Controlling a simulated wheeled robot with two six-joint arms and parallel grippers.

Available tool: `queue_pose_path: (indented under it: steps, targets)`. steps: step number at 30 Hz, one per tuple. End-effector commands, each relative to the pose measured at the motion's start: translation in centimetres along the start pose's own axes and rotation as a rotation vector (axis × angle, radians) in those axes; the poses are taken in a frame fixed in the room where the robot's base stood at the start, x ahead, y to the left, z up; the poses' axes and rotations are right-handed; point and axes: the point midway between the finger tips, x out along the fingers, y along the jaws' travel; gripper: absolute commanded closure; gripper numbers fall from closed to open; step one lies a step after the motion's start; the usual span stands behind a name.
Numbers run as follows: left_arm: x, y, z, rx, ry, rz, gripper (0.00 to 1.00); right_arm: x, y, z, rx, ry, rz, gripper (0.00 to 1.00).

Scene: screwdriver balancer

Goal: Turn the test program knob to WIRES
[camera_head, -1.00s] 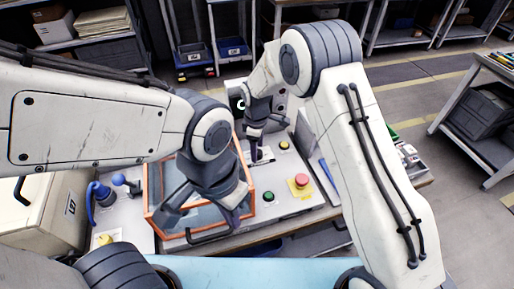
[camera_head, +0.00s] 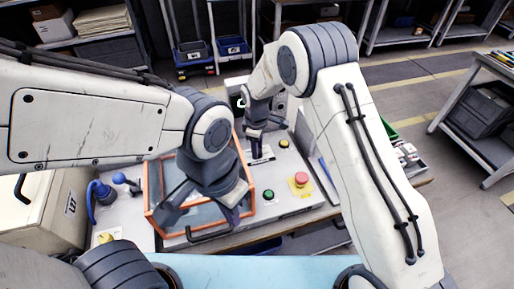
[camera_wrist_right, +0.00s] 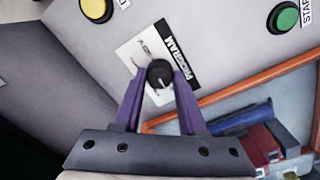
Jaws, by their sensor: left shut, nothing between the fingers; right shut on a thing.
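The black test program knob (camera_wrist_right: 160,73) sits on a white label plate marked PROGRAM (camera_wrist_right: 168,48) in the right wrist view. A pale pointer line shows on the knob's face, toward the lower side in that view. The position words are too small to read. My right gripper (camera_head: 256,153) is shut on the knob, with its purple fingers (camera_wrist_right: 159,82) on either side of it. In the head view the knob itself is hidden by the gripper. My left gripper (camera_head: 230,220) is shut and empty, above the front of the orange-framed clear cover.
The orange-framed cover (camera_head: 150,212) lies left of the knob. A yellow button (camera_wrist_right: 97,8) and a green button (camera_wrist_right: 285,16) flank the label plate. A red emergency button (camera_head: 301,179) is at the panel's right.

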Motion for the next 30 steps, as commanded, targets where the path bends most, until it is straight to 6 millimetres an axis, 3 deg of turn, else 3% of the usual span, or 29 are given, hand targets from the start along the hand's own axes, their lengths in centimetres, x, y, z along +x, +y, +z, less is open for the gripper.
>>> queue_pose_path:
  steps: [30]
  targets:
    - [0.47, -0.03, 0.03, 0.0, 0.0, 0.0, 1.0, -0.08, 0.2, -0.16, 0.828, -0.039, 0.002, 1.0]
